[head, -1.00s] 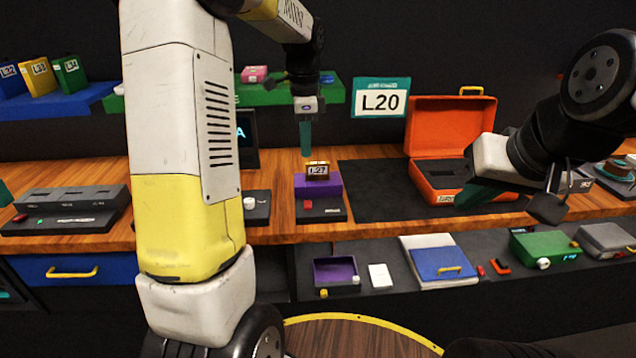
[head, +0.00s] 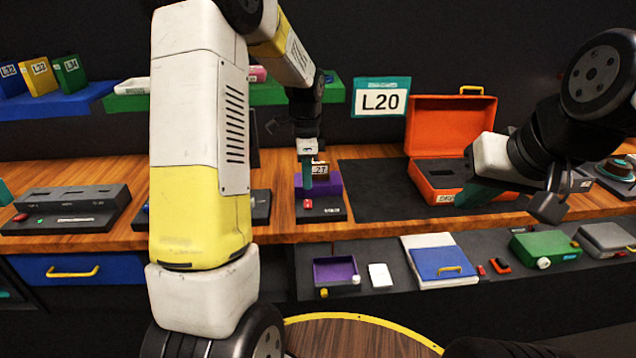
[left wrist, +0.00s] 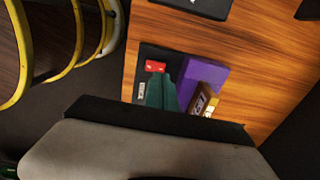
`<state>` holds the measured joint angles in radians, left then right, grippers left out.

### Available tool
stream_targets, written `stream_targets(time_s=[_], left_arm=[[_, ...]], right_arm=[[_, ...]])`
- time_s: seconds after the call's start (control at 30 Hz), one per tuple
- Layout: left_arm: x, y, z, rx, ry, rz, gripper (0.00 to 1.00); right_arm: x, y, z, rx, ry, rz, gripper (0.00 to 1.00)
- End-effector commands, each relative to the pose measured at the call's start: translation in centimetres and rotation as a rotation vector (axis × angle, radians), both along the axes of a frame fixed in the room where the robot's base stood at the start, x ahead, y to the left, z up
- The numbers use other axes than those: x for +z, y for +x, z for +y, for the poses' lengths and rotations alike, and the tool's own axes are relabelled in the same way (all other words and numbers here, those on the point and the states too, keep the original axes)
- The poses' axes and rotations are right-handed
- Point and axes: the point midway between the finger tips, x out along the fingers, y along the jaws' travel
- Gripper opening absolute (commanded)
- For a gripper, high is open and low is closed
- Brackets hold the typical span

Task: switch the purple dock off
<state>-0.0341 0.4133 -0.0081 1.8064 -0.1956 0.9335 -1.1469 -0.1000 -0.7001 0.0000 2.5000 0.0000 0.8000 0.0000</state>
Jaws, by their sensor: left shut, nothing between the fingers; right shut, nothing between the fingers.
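The purple dock (head: 329,184) stands on the wooden counter, with a brown cartridge (left wrist: 203,101) labelled L27 seated in it. Its dark front plate (head: 325,215) carries a red switch (head: 307,204), which also shows in the left wrist view (left wrist: 155,66). My left gripper (head: 307,188) is shut and empty, pointing down in front of the purple block. In the left wrist view its green fingertips (left wrist: 161,80) are just beside the red switch; whether they touch it I cannot tell. My right gripper (head: 470,196) is shut and empty by the orange case.
An open orange case (head: 437,124) stands right of the dock beyond a dark mat (head: 375,190). A grey panel (head: 75,205) with a red switch and green light is at the left. A lower shelf holds a purple tray (head: 336,270) and a blue-and-white box (head: 440,260).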

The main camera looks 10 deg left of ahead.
Motion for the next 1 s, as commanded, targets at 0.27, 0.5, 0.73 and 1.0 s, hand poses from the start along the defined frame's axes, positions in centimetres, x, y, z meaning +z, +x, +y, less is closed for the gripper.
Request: stream_targets(time_s=[0.27,0.5,0.73,1.0], left_arm=[[-3.7,0.0,0.0,0.0,0.001,0.001,0.0],[-4.3,0.0,0.0,0.0,0.0,0.0,0.0],[-4.4,0.0,0.0,0.0,0.001,0.001,0.0],[-5.2,0.2,0.1,0.0,0.001,0.004,0.0]], right_arm=[[0.0,0.0,0.0,0.0,0.0,0.0,0.0],[0.0,0.0,0.0,0.0,0.0,0.0,0.0],[0.0,0.0,0.0,0.0,0.0,0.0,0.0],[0.0,0.0,0.0,0.0,0.0,0.0,0.0]])
